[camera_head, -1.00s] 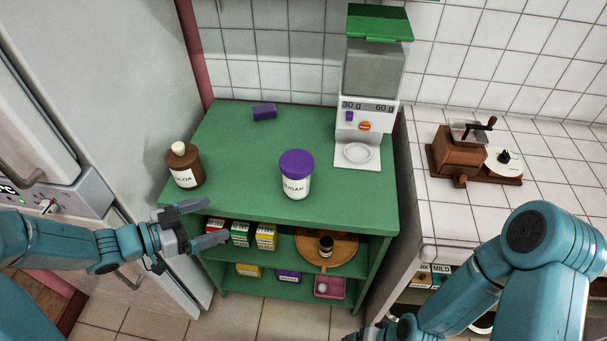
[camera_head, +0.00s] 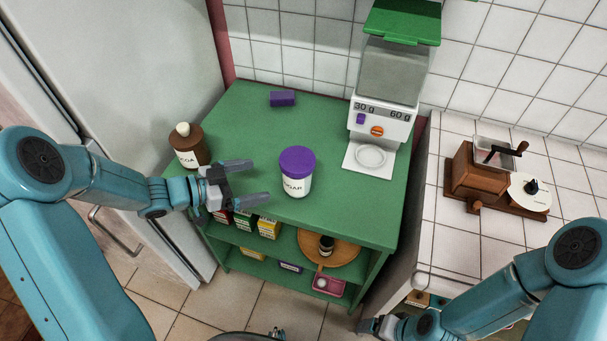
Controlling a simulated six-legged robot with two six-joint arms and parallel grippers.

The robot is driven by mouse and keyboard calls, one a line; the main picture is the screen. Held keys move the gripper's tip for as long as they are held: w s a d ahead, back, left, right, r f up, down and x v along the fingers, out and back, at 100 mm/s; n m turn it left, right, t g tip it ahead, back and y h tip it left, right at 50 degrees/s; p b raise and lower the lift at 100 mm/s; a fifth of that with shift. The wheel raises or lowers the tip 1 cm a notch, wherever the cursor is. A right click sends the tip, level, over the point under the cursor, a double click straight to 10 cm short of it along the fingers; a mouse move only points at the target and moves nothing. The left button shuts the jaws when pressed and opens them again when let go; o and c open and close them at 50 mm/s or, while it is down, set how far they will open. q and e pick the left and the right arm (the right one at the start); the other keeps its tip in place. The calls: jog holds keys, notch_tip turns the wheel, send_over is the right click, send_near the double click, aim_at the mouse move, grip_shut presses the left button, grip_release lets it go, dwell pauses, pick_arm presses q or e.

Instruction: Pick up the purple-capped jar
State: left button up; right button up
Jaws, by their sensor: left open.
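The purple-capped jar (camera_head: 297,172) is white with a sugar label and stands upright on the green shelf's top (camera_head: 330,215). My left gripper (camera_head: 261,181) is open just left of the jar, with its two fingers pointing right towards it. I see a small gap between the fingertips and the jar, and nothing is between the fingers. My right gripper (camera_head: 372,327) is low at the bottom edge, right of the shelf, small and partly hidden, so its jaws cannot be read.
A brown cocoa jar (camera_head: 187,147) stands close behind my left gripper. A purple block (camera_head: 282,98) lies at the back. A white dispenser (camera_head: 380,120) with a green lid stands at the back right. A coffee grinder (camera_head: 478,180) sits on the tiled counter.

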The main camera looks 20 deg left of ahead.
aim_at(286, 177)
pick_arm(q)
jog(key=x, duration=0.2)
jog(key=shift+w+d+f, duration=0.1)
jog(key=shift+w, duration=0.15)
jog(key=d, duration=0.1)
jog(key=w+d, duration=0.1)
jog(key=d, duration=0.1)
jog(key=shift+f, duration=0.1)
jog(key=shift+w+d+f+p, duration=0.2)
jog(key=shift+w+f, duration=0.15)
jog(key=shift+w, duration=0.25)
jog(key=shift+w+d+f+p, duration=0.2)
jog(key=shift+w+f, duration=0.1)
jog(key=shift+w, duration=0.3)
jog(key=x, duration=0.1)
jog(key=p+x, duration=0.1)
jog(key=x, duration=0.2)
jog(key=shift+w+d+r, duration=0.1)
jog(key=shift+d+r, duration=0.15)
jog(key=shift+d, duration=0.1)
jog(key=shift+w+f, duration=0.25)
jog(key=shift+w, duration=0.1)
jog(key=shift+s+r, duration=0.1)
jog(key=shift+s, duration=0.05)
jog(key=shift+s+r, duration=0.15)
jog(key=c, duration=1)
jog(key=shift+c, duration=1.1)
